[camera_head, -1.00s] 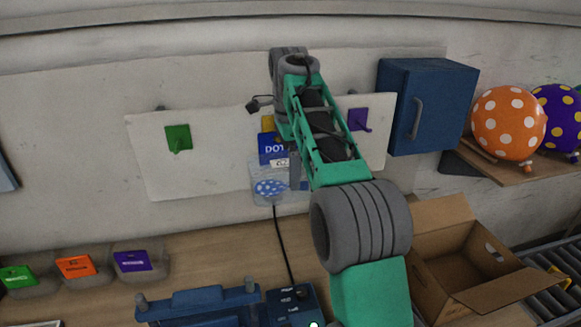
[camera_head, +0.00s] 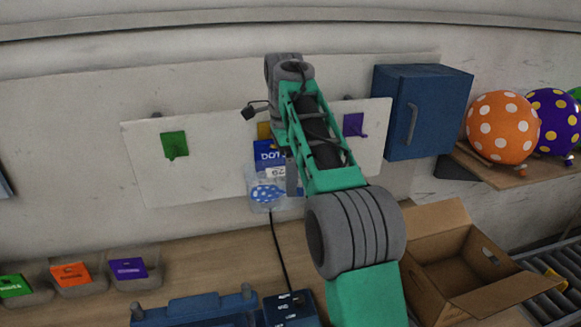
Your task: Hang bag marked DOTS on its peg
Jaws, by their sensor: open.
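The clear bag with a blue DOTS header (camera_head: 266,155) and blue dotted balloons (camera_head: 266,192) hangs upright against the white board (camera_head: 215,170). A yellow patch (camera_head: 264,130) shows just above the bag, partly behind my arm. My gripper is at the board beside the bag's right edge; its fingers are mostly hidden by my own arm, and whether they touch the bag cannot be seen. The bag's hanging point is also hidden.
A green peg plate (camera_head: 175,145) and a purple peg plate (camera_head: 354,125) flank the bag. A blue cabinet (camera_head: 445,105) stands right of the board. An open carton (camera_head: 450,265), a blue machine (camera_head: 205,308) and labelled bins (camera_head: 128,268) stand below.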

